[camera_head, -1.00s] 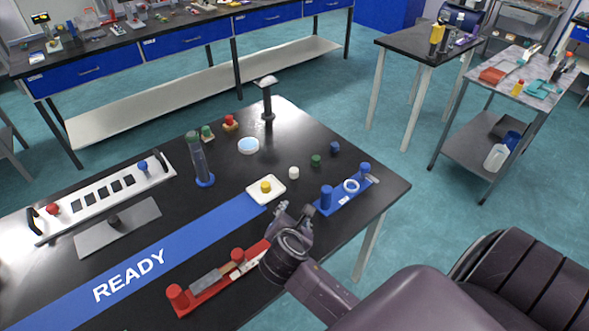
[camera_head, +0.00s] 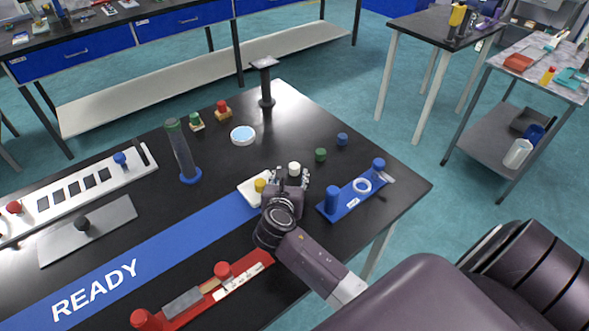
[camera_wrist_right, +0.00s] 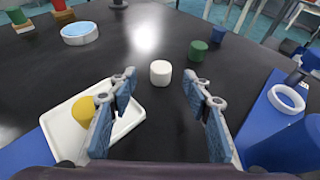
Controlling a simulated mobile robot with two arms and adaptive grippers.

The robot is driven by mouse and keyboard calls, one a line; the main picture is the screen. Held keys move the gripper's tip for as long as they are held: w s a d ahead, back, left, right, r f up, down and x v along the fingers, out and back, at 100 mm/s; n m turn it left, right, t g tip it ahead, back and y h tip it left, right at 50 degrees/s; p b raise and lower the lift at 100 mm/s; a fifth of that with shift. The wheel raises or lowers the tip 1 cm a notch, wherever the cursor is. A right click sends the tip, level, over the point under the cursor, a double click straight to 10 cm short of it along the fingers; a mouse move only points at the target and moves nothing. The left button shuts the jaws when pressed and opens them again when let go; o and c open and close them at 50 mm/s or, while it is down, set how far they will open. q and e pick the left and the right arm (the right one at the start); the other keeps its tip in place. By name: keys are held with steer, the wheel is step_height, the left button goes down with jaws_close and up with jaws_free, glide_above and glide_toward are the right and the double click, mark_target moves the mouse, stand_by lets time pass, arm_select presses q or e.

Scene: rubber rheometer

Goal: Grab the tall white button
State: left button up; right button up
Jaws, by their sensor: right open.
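The white button (camera_head: 294,169) is a short upright white cylinder on the black table. In the right wrist view the white button (camera_wrist_right: 160,73) stands a little beyond the fingertips, near the middle of the gap between them. My right gripper (camera_head: 291,180) is open and empty, low over the table, just in front of the button. Its two fingers stand wide apart in the right wrist view (camera_wrist_right: 158,85), with nothing between them. My left gripper is not in view.
A white tray (camera_head: 252,197) with a yellow button (camera_head: 260,185) lies close to the left finger. Green (camera_head: 320,154) and blue (camera_head: 342,139) buttons stand to the right behind. A blue fixture (camera_head: 349,193) with a white ring is at right. The table behind the white button is clear.

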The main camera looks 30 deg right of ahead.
mark_target(294, 170)
steer(key=x, duration=0.4)
steer(key=shift+s+f, duration=0.1)
steer(key=shift+f, duration=0.3)
steer(key=shift+w+d+f, duration=0.2)
steer(key=shift+w+d, duration=0.1)
steer(key=shift+w, duration=0.05)
steer(key=c, duration=1.1)
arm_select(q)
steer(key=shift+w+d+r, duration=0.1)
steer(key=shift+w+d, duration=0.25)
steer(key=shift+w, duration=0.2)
arm_select(e)
steer(key=shift+r, duration=0.15)
